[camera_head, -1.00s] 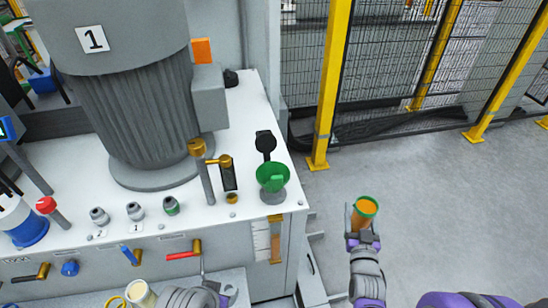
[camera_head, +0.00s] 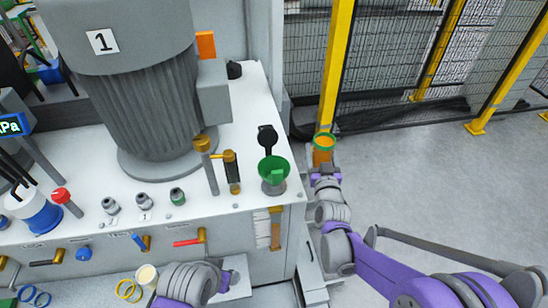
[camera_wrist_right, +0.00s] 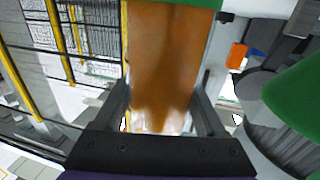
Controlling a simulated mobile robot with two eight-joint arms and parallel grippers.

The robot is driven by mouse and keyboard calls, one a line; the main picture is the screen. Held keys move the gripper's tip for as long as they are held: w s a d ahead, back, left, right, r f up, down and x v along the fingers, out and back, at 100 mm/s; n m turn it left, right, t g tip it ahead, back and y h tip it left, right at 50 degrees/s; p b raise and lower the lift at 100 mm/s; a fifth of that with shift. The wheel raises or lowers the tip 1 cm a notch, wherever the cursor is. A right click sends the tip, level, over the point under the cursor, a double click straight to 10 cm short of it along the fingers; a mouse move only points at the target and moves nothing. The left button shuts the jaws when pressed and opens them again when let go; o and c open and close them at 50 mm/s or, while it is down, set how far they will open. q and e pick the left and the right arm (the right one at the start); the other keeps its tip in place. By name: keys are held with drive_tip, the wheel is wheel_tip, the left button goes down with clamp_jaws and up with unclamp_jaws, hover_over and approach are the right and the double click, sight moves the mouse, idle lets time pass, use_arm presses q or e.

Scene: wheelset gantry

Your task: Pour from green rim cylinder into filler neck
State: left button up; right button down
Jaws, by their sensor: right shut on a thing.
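The green rim cylinder (camera_head: 323,156) is filled with orange-brown and stands roughly upright in my right gripper (camera_head: 325,176), to the right of the machine top. In the right wrist view the cylinder (camera_wrist_right: 172,65) sits between the two fingers, with its green rim at the top edge. The filler neck (camera_head: 274,187) carries a green funnel (camera_head: 273,166) near the machine's right front corner, with a raised black cap (camera_head: 267,138) behind it. The cylinder is apart from the funnel, to its right. My left gripper (camera_head: 228,280) is low by the machine front; its jaw opening is unclear.
A large grey motor marked 1 (camera_head: 155,110) stands left of the neck. Brass-topped fittings (camera_head: 202,144) stand between them. A pale-topped cup (camera_head: 146,274) and yellow rings (camera_head: 128,290) lie at the lower left. A yellow fence post (camera_head: 333,75) rises behind the cylinder.

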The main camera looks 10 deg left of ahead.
sight(315, 146)
drive_tip(key=shift+r, duration=0.1)
drive_tip(key=shift+s+a+r+n, duration=0.15)
drive_tip(key=shift+a+n, duration=0.1)
drive_tip(key=shift+n, duration=0.65)
drive_tip(key=shift+r+n, duration=0.15)
drive_tip(key=shift+n, duration=0.15)
drive_tip(key=shift+s+a+r+n+t+p, duration=0.1)
drive_tip(key=shift+a+r+n+t+p, duration=0.25)
drive_tip(key=shift+n+p, duration=0.25)
drive_tip(key=shift+s+a+r+n, duration=0.1)
drive_tip(key=shift+a+r+n, duration=0.15)
drive_tip(key=shift+r+n, duration=0.45)
idle(0.3)
drive_tip(key=n, duration=0.1)
drive_tip(key=r+n+p, duration=0.1)
drive_tip(key=a+n+p, duration=0.1)
drive_tip(key=shift+s+r+y, duration=0.2)
drive_tip(key=shift+r+y, duration=0.05)
drive_tip(key=shift+y, duration=0.15)
drive_tip(key=shift+r+n+t+y+p, duration=0.2)
drive_tip(key=shift+r+n+p, duration=0.35)
drive_tip(key=shift+n, duration=0.35)
drive_tip(key=shift+r+n+t+y+p, duration=0.1)
drive_tip(key=shift+r+n+y+p, duration=0.1)
drive_tip(key=shift+r+n+p, duration=0.5)
